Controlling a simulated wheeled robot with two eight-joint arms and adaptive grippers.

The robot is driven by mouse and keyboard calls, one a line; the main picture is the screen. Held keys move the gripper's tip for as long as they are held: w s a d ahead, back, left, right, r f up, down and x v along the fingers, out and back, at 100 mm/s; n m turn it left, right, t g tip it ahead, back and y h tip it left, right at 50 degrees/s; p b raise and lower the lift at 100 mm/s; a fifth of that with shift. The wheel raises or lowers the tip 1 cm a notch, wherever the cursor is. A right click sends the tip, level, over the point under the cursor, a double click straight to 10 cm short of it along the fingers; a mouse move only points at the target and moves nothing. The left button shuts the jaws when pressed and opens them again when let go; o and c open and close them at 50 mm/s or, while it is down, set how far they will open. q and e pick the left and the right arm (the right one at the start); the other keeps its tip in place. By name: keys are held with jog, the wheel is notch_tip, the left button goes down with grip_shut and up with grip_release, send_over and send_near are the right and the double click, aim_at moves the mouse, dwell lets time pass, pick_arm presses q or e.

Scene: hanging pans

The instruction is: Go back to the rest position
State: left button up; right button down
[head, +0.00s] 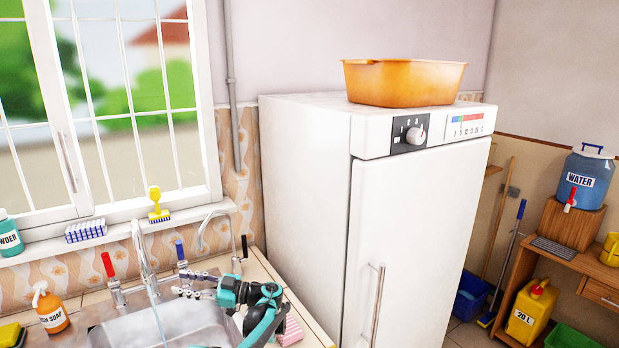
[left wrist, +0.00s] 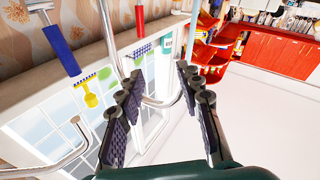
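My left gripper (head: 196,293), with teal and black links behind it, is over the right part of the metal sink (head: 108,338), near the taps. In the left wrist view its two dark-padded fingers (left wrist: 160,73) are spread apart with nothing held between them. The curved faucet (head: 146,258) stands left of the gripper, with water running from its spout. The pipe seen past the fingers in the left wrist view appears behind them; contact cannot be told. My right gripper is not in view.
Red (head: 109,266) and blue (head: 181,252) tap handles stand close to the left gripper. An orange soap bottle (head: 51,308) is at the sink's left. A white fridge (head: 310,190) with an orange basin (head: 404,82) on top stands right of the counter.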

pick_arm(q)
jog(key=s+d+r+m+t+h, duration=0.1)
jog(key=s+m+t+h, duration=0.1)
jog(key=s+m+h, duration=0.5)
jog(key=s+d+r+m+t+h, duration=0.15)
jog(key=s+m+h, duration=0.3)
jog(key=s, duration=0.45)
jog(key=s+d+f+m+t+h, duration=0.1)
jog(key=s+d+f+m+h, duration=0.3)
jog(key=s+d, duration=0.3)
jog(key=s+d+f+m+t+h, duration=0.2)
jog(key=s+d+f+m+h, duration=0.2)
jog(key=s+d, duration=0.4)
jog(key=s+m, duration=0.1)
jog(key=s, duration=0.3)
jog(key=shift+s, duration=0.4)
jog(key=shift+f, duration=0.1)
jog(key=shift+c, duration=1.2)
